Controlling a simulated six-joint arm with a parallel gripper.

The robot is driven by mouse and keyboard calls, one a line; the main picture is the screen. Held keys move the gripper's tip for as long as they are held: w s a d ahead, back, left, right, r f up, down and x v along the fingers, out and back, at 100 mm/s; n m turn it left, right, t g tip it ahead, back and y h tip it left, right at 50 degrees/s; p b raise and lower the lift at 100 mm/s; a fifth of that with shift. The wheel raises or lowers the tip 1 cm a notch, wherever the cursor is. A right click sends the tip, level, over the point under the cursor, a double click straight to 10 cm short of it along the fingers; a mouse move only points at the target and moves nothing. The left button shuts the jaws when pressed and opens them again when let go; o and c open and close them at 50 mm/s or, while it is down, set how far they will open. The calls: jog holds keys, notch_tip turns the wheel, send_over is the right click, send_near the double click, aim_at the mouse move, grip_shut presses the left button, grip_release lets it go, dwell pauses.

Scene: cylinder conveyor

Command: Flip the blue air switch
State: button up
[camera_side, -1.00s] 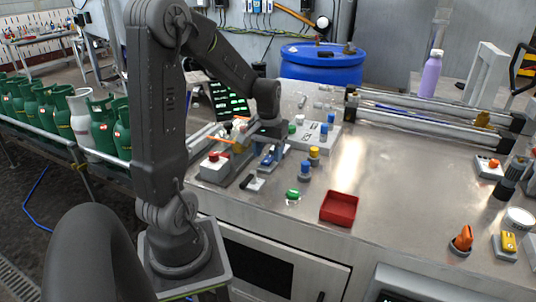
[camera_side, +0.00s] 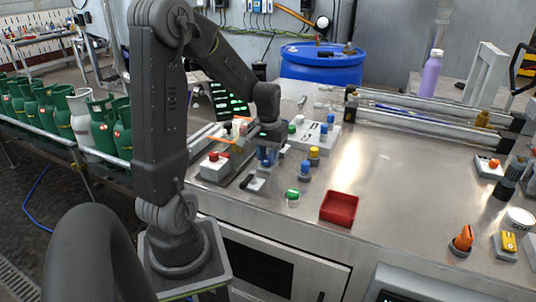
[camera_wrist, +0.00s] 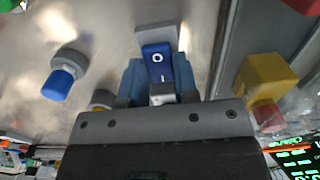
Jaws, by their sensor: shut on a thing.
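My gripper (camera_wrist: 160,98) is right at the I end of the rocker. Its fingertips look closed in around a small pale metal part there, and the exact contact is hidden by the gripper body. In the side view my gripper (camera_side: 267,155) is low over the blue switch, which it mostly covers.
A blue-capped knob (camera_wrist: 58,84) stands left of the switch in the wrist view, and a yellow and red block (camera_wrist: 268,84) to its right. In the side view a red-buttoned box (camera_side: 213,165), blue button (camera_side: 305,168), green button (camera_side: 292,193) and red tray (camera_side: 339,207) surround my gripper.

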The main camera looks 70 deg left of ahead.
jog(key=shift+s+d+t+y, duration=0.2)
jog(key=shift+t+y, duration=0.7)
jog(key=o, duration=0.9)
jog(key=v, duration=1.3)
jog(key=shift+r, duration=0.4)
jog(key=s+d+m+t, duration=0.1)
jog(key=d+m, duration=0.2)
jog(key=d, duration=0.4)
jog(key=s+d+m+t+h, duration=0.1)
jog(key=d+m, duration=0.2)
jog(key=d, duration=0.4)
jog(key=s+d+f+m+t, duration=0.1)
jog(key=s+d+m, duration=0.1)
jog(key=d, duration=0.5)
jog(key=shift+s+m+t+h, duration=0.1)
jog(key=shift+m+t+h, duration=0.3)
jog(key=shift+m, duration=0.1)
